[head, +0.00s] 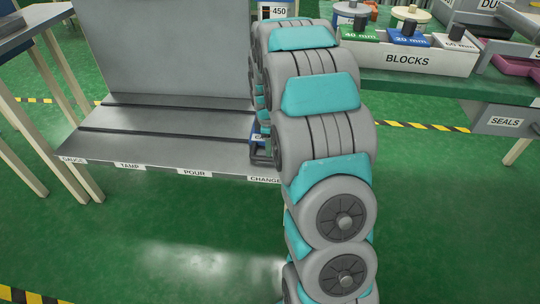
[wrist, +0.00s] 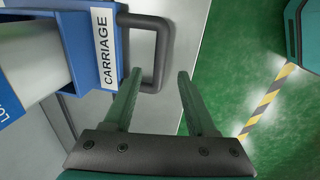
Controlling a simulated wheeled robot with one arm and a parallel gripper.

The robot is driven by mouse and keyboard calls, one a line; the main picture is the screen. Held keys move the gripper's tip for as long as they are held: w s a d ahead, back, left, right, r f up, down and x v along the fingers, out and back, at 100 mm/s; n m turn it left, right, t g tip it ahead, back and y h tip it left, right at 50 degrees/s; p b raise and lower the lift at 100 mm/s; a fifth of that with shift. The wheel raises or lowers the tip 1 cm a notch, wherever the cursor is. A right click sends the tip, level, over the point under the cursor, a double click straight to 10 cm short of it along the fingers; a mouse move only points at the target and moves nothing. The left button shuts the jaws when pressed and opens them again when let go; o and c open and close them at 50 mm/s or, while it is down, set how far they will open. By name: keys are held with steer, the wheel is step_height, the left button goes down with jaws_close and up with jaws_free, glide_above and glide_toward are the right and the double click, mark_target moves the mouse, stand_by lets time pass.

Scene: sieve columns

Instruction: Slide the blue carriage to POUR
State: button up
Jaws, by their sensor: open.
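The blue carriage (head: 257,140) sits on the grey slotted bench (head: 160,123) at its right end, by the CHANGE label (head: 265,179). My arm hides most of it in the head view. The POUR label (head: 195,172) is on the bench's front edge, to its left. In the wrist view the carriage (wrist: 88,78) fills the upper left, with a dark handle (wrist: 164,50) on its side. My gripper (wrist: 160,75) is open, its fingertips on either side of the handle's bar in the picture. I cannot tell whether they reach past it. My gripper is hidden in the head view.
The TAMP label (head: 129,165) and GAUGE label (head: 73,159) lie farther left along the bench edge. A tall grey panel (head: 165,45) stands behind the bench. A BLOCKS box (head: 408,58) stands on a green table at right. The green floor in front is clear.

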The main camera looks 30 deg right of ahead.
steer(key=f, duration=0.4)
steer(key=w+f, duration=0.1)
steer(key=f, duration=0.2)
steer(key=shift+d+p, duration=0.3)
steer(key=shift+d, duration=0.1)
jaws_close()
stand_by(1.0)
